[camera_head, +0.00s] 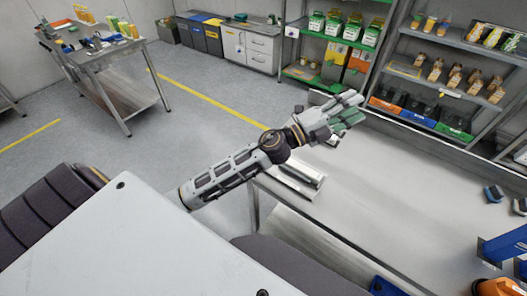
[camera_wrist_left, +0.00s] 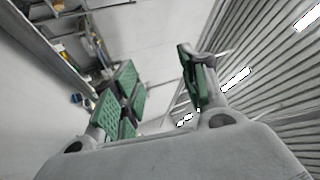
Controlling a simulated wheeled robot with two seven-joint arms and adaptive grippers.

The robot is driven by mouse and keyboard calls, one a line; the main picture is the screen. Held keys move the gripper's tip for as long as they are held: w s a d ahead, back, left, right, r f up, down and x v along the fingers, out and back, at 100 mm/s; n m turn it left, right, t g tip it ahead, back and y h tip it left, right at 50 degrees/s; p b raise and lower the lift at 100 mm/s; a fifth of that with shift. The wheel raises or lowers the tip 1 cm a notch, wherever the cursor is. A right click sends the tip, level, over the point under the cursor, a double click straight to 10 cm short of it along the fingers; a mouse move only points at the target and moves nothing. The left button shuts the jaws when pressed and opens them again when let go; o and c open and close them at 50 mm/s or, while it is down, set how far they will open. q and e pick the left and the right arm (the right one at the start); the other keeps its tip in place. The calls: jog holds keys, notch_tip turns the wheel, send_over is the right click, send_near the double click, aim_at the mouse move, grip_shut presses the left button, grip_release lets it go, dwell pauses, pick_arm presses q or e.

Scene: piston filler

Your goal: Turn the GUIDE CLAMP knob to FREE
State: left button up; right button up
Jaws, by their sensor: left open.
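The GUIDE CLAMP knob is not recognisable in either view. My left gripper (camera_head: 347,110) is held out above the far left part of the long bench (camera_head: 370,190), with its green-padded fingers apart and nothing between them. In the left wrist view the same gripper (camera_wrist_left: 157,88) is open and empty, tipped so that shelving, walls and ceiling show past it. My right gripper is not in view.
A blue piece of equipment (camera_head: 508,246) and an orange object (camera_head: 497,287) are at the lower right. Small dark-blue items (camera_head: 493,194) lie on the bench. Stocked shelves (camera_head: 452,93) stand behind. A cart (camera_head: 105,60) is at the upper left. The bench middle is mostly clear.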

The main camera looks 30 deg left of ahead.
pick_arm(q)
notch_tip(320, 180, down, 13)
jog(key=s+d+m+g+y, duration=0.1)
jog(key=s+d+m+g, duration=0.15)
jog(key=m+g, duration=1.25)
jog(key=a+f+g+y, duration=0.1)
jog(key=a+y, duration=0.5)
jog(key=a, duration=0.8)
jog(key=w+a+f+g+y, duration=0.1)
jog(key=a+f+y, duration=0.3)
jog(key=a, duration=1)
jog(key=y, duration=0.2)
jog(key=shift+a+m+y, duration=0.3)
jog(key=shift+y, duration=0.1)
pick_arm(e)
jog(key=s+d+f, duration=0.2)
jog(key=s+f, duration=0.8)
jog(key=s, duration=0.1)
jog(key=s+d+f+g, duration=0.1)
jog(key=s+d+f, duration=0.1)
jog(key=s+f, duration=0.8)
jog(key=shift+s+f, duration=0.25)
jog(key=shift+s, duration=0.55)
pick_arm(q)
jog(key=shift+f, duration=0.2)
jog(key=shift+f+p, duration=1.2)
jog(key=shift+f, duration=5.55)
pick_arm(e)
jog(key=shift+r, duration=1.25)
